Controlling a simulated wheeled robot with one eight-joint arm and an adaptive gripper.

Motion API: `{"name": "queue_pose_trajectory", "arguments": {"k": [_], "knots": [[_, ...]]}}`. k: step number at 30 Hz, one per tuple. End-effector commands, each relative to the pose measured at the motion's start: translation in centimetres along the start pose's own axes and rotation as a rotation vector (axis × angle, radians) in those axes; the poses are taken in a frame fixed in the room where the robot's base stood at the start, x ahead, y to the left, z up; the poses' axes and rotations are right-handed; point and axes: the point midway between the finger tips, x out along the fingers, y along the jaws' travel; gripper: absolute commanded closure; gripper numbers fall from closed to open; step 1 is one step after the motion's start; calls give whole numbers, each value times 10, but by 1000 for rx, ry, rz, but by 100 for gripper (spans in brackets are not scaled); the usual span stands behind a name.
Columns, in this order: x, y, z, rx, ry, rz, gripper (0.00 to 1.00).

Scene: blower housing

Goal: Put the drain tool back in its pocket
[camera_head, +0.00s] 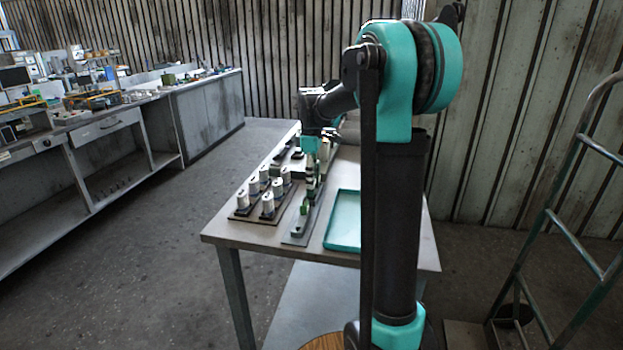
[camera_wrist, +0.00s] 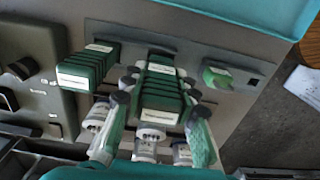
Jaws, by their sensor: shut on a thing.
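In the wrist view, my gripper (camera_wrist: 161,106) is closed around a dark green ribbed block (camera_wrist: 160,90) with a white label, which I take to be the drain tool; the label is too small to read. The held block is above or at the grey pocket strip (camera_wrist: 195,57); I cannot tell whether it touches. A similar green ribbed block (camera_wrist: 88,68) stands to its left. In the head view, my gripper (camera_head: 311,178) is low over the strip (camera_head: 302,228).
Several white cylinders (camera_head: 265,190) stand on a dark board left of the strip. A teal tray (camera_head: 344,222) lies to its right. All are on a metal table (camera_head: 231,234). In the wrist view, a grey-green box (camera_wrist: 40,90) is at the left.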

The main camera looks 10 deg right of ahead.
Motion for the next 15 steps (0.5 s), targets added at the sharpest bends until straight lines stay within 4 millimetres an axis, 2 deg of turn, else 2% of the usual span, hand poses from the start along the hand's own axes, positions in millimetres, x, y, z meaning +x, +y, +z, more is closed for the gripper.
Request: {"name": "queue_pose_trajectory", "arguments": {"k": [15], "knots": [[6,0,0,0,0,0,91]]}}
